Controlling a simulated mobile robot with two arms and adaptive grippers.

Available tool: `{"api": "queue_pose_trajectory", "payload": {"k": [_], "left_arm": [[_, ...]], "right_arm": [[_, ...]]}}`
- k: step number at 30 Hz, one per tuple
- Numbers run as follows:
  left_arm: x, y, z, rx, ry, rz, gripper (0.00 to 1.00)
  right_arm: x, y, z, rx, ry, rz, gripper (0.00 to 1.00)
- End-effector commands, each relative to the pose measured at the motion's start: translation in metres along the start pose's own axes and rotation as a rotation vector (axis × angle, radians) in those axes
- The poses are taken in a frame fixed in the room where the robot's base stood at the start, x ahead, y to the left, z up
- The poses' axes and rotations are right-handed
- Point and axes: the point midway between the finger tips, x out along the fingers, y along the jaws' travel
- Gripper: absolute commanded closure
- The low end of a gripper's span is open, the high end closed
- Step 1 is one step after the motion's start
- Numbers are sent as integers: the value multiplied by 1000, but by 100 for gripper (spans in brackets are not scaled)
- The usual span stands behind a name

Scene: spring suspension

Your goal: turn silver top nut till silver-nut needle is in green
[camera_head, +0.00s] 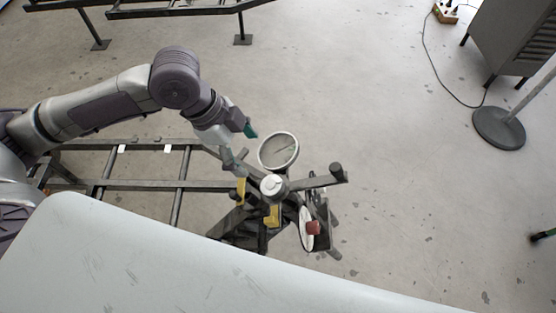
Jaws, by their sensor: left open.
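The silver top nut (272,185) is a pale round cap on top of a dark metal frame, near the middle of the head view. A round gauge (278,151) with a pale face stands just behind it. A thin needle line shows on the face, but its colour zones are too small to read. My right gripper is out of view.
A dark bar with an end knob (337,170) sticks out right of the nut. Yellow parts (272,216) sit below it. A dark rail frame (140,184) lies left under my arm. A grey cabinet (515,40) and round stand base (499,128) stand at right. Floor between is clear.

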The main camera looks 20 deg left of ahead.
Motion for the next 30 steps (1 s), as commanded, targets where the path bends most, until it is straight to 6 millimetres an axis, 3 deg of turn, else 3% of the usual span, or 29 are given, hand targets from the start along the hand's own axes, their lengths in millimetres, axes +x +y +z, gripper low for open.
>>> {"api": "queue_pose_trajectory", "payload": {"k": [2, 5, 9, 12, 14, 22, 30], "left_arm": [[5, 1, 0, -1, -1, 4, 18], [19, 1, 0, -2, -1, 7, 18], [47, 1, 0, -2, 1, 7, 18], [69, 1, -1, -2, 1, 5, 18], [82, 2, 0, -1, 0, 5, 18], [125, 1, 0, -1, -1, 2, 18], [137, 1, 0, 1, -1, 0, 18]], "right_arm": [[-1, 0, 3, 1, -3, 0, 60], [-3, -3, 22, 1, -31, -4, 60], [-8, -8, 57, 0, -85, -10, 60], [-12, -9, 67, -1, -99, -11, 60], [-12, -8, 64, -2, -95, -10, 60], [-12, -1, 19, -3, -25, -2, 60], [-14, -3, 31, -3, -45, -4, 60]]}}
